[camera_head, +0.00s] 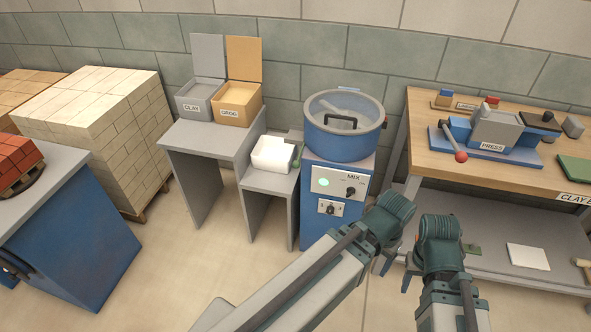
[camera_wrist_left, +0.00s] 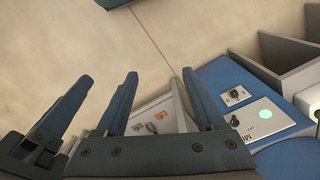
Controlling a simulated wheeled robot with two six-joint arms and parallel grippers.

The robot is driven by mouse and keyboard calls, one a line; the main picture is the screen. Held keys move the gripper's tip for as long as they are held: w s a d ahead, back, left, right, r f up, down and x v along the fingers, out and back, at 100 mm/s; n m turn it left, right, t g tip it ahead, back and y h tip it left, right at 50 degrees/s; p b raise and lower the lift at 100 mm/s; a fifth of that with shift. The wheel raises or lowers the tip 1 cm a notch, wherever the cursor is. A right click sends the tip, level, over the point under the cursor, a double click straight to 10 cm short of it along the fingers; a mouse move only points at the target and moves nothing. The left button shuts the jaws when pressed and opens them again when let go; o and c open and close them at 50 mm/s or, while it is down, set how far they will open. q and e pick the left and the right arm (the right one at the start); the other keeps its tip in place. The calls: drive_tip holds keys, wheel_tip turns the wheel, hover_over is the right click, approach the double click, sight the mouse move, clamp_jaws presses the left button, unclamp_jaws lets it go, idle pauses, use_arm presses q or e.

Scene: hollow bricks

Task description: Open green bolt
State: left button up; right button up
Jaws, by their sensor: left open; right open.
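No bolt that I can surely call green shows in either view. A grey panel (camera_wrist_left: 180,118) in the left wrist view, seen between and behind my left fingers, bears a small orange piece (camera_wrist_left: 163,115) and a small dark piece (camera_wrist_left: 151,127), too small to identify. My left gripper (camera_wrist_left: 160,75) is open and empty, its two fingers apart over the floor and panel.
The mixer's cabinet (camera_head: 317,181) has a lit green lamp and a knob. Grey stands (camera_head: 205,140) carry clay and grog boxes. A bench (camera_head: 430,150) with a blue press (camera_head: 495,132) is at right. A blue workbench (camera_head: 85,240) stands left. Floor is clear at centre left.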

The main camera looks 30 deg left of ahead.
use_arm(q)
drive_tip(key=w+a+f+n+t+h+b, duration=0.35)
drive_tip(key=w+f+n+h+b, duration=0.25)
drive_tip(key=w+f+n+b, duration=0.4)
drive_tip(key=n+t+y+b, duration=0.7)
drive_tip(key=n+t+b, duration=0.8)
drive_tip(key=n+b, duration=0.95)
approach(294, 167)
drive_tip(key=w+n, duration=0.1)
drive_tip(key=w, duration=0.3)
drive_tip(key=w+p, duration=0.1)
drive_tip(key=w, duration=0.2)
drive_tip(key=w+n+p, duration=0.1)
drive_tip(key=w, duration=0.3)
drive_tip(key=shift+w+a+r+n+g, duration=0.2)
drive_tip(key=shift+w+a+n+g, duration=0.05)
drive_tip(key=shift+w+a+n, duration=0.1)
use_arm(e)
wheel_tip(294, 167, down, 34)
drive_tip(key=shift+d, duration=0.1)
use_arm(q)
clamp_jaws()
